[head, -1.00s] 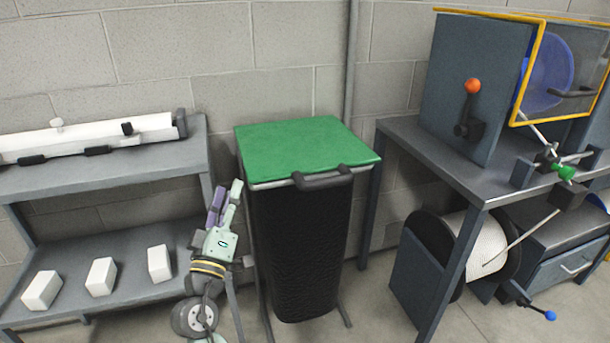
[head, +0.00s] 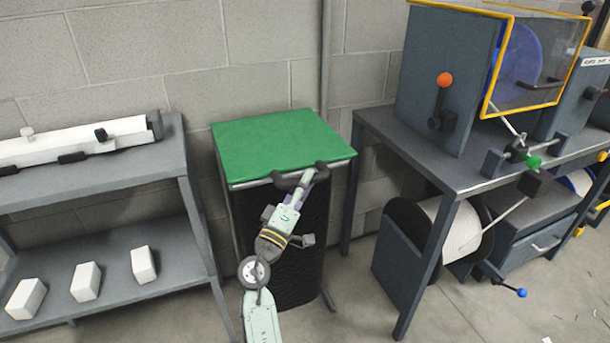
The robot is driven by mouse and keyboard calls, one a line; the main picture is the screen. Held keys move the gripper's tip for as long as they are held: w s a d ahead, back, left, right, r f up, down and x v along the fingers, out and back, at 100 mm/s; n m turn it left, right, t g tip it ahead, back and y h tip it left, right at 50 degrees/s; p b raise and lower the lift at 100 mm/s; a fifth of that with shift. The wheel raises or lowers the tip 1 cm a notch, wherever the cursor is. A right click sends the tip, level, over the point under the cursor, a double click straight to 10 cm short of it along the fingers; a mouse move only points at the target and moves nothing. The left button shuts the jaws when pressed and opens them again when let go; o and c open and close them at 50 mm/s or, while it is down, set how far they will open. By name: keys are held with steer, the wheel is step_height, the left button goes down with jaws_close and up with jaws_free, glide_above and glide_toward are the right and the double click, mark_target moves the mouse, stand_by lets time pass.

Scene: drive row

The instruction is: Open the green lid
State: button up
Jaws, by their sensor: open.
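The green lid (head: 280,142) lies flat and closed on top of a tall black bin (head: 300,240). A dark handle (head: 284,182) sticks out from the middle of the lid's front edge. My gripper (head: 314,174) is at the right part of this handle, in front of the bin, with its fingers pointing up and to the right. It is open. The fingertips overlap the handle in the picture, and I cannot tell whether they touch it. My gripper and arm hide part of the handle and of the bin's front.
A grey shelf (head: 90,174) with several white blocks stands to the left. A grey bench (head: 468,180) stands to the right, with an orange-knobbed lever (head: 443,80) and a yellow-framed guard (head: 540,70). A wall is close behind the bin. Some floor is free between bin and bench.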

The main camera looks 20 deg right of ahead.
steer(key=shift+w+d+r, duration=0.15)
steer(key=shift+w+d, duration=0.15)
jaws_close()
stand_by(0.5)
stand_by(0.3)
